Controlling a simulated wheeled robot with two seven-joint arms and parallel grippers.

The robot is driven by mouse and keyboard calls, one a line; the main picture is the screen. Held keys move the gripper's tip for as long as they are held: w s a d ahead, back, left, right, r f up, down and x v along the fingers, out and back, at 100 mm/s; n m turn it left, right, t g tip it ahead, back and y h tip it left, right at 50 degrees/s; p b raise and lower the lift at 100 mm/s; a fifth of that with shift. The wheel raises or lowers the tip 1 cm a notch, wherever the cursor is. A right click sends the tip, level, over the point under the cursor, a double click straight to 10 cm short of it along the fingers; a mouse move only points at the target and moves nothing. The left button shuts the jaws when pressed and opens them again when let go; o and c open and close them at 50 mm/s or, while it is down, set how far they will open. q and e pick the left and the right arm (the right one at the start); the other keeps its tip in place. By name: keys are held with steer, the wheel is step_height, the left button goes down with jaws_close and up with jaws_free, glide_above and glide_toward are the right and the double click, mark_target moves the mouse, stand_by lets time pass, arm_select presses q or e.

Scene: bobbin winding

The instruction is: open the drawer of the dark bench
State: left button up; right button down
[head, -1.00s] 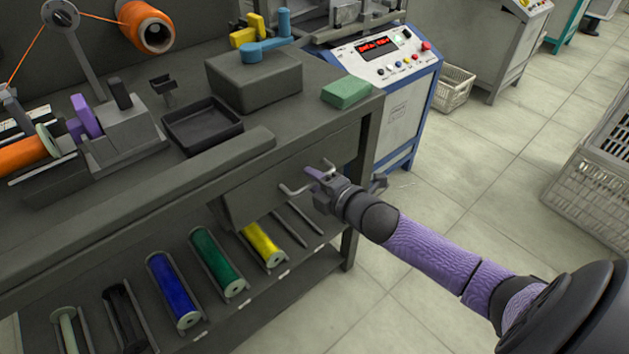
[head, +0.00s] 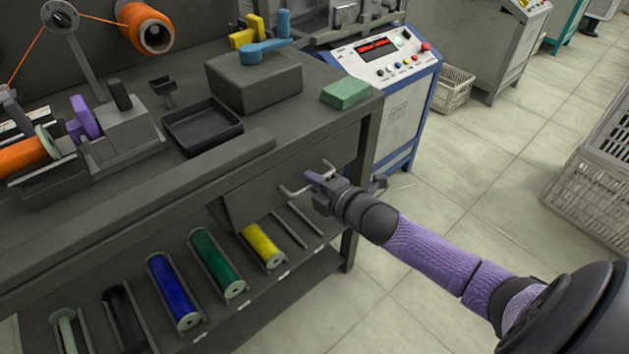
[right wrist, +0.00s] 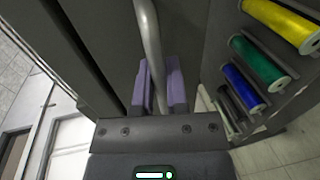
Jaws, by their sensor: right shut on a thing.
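The dark bench (head: 190,188) fills the left and middle of the head view. Its drawer (head: 262,192) is a dark grey front under the right part of the bench top, with a light metal bar handle (head: 290,192). I cannot tell from this angle whether the drawer stands out from the bench. My right gripper (head: 318,179) is at the right part of the handle, its purple fingers shut on it. In the right wrist view, the handle bar (right wrist: 149,35) runs down between the two purple fingers (right wrist: 160,88). My left gripper is not in view.
A lower shelf holds several spools, including yellow (head: 262,245), green (head: 218,264) and blue (head: 172,290). On top are a black tray (head: 203,126), a dark box (head: 254,80) and a green block (head: 346,92). A blue-white control cabinet (head: 401,115) stands behind.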

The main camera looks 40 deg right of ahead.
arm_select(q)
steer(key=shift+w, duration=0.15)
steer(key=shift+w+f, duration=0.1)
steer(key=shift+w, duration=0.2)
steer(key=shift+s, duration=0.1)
arm_select(e)
steer(key=shift+s, duration=0.15)
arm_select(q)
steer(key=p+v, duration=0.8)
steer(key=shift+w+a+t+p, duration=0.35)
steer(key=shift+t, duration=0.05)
arm_select(e)
steer(key=f+v, duration=0.2)
steer(key=v, duration=0.7)
steer(key=f+v, duration=0.1)
steer(key=v, duration=0.8)
steer(key=shift+s+d+f, duration=0.2)
steer(key=shift+s+f, duration=0.2)
steer(key=shift+s, duration=0.25)
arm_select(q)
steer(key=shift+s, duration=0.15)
